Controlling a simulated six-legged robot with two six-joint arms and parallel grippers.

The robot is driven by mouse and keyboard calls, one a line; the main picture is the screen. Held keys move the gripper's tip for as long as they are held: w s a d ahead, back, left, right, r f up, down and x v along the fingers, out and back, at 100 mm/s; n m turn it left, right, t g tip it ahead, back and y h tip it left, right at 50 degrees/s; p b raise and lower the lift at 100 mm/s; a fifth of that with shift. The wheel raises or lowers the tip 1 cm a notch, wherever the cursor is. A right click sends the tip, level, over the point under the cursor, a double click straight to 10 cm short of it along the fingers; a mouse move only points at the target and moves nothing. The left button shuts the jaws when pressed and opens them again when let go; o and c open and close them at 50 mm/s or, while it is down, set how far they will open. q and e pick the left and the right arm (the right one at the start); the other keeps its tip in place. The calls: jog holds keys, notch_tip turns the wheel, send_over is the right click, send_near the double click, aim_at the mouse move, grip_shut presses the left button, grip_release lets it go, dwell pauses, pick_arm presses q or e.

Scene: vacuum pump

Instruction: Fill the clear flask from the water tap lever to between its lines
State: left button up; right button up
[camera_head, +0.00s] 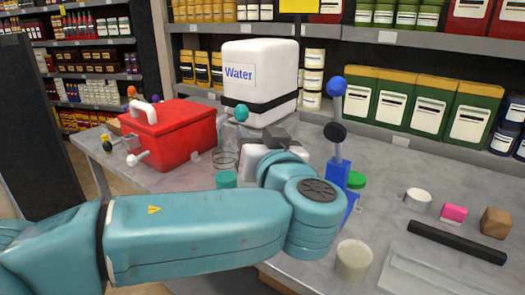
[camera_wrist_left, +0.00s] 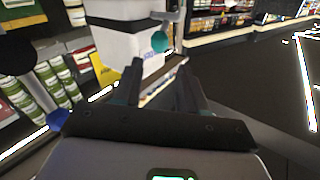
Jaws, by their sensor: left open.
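The white water tank (camera_head: 262,75) stands at the back of the counter with a black band and a blue "Water" label. Its tap lever shows as a teal ball (camera_head: 241,112) at the front. What looks like the clear flask (camera_head: 225,160) stands below the ball; its outline is faint and its lines and water level cannot be read. My left gripper (camera_head: 262,138) is to the right of the ball, partly hidden by my own arm. In the left wrist view its black fingers (camera_wrist_left: 160,76) are apart and empty, with the teal ball (camera_wrist_left: 160,42) beyond the gap.
A red box (camera_head: 172,135) with levers stands left of the tank. A blue stand (camera_head: 339,170) with a blue knob is right of my gripper. A beige cup (camera_head: 353,260), pink block (camera_head: 454,212), brown block (camera_head: 495,222) and black bar (camera_head: 456,242) lie on the right.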

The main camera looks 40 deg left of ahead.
pick_arm(q)
jog(key=shift+v, duration=1.95)
